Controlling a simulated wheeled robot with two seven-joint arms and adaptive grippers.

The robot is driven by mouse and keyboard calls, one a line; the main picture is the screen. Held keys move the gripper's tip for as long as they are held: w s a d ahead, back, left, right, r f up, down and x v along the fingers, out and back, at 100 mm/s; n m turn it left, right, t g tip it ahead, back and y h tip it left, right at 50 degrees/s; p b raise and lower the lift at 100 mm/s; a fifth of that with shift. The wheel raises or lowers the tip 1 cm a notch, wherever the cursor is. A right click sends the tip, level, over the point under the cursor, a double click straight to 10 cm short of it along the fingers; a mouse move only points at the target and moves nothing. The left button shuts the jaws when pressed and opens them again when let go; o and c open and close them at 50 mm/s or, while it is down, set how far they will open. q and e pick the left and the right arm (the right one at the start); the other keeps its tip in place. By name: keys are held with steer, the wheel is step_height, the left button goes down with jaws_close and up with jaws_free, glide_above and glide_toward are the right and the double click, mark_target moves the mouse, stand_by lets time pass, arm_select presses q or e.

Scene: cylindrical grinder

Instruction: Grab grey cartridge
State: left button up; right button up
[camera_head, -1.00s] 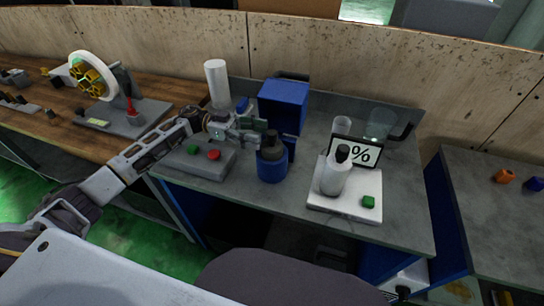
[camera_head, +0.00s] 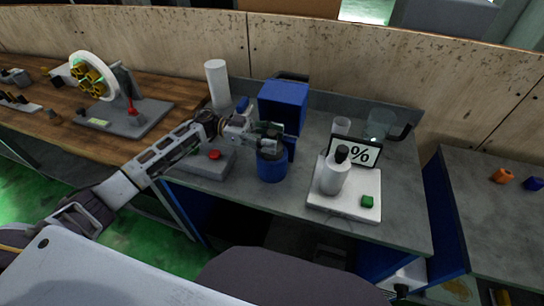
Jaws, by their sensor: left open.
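The dark grey cartridge (camera_head: 271,152) stands upright in the top of a round blue holder (camera_head: 272,169) on the grey table, in front of the blue machine. My left gripper (camera_head: 268,135) is open at the cartridge's upper part. Its fingers partly hide the cartridge top, and I cannot tell whether they touch it. My right gripper is not in view.
The blue machine (camera_head: 284,104) rises right behind the gripper. A button box (camera_head: 204,163) lies under my left arm, and a white cylinder (camera_head: 217,84) stands behind. A white scale (camera_head: 345,203) with a bottle (camera_head: 334,172) stands to the right. The table's front middle is clear.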

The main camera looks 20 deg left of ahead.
arm_select(q)
jaws_close()
stand_by(0.5)
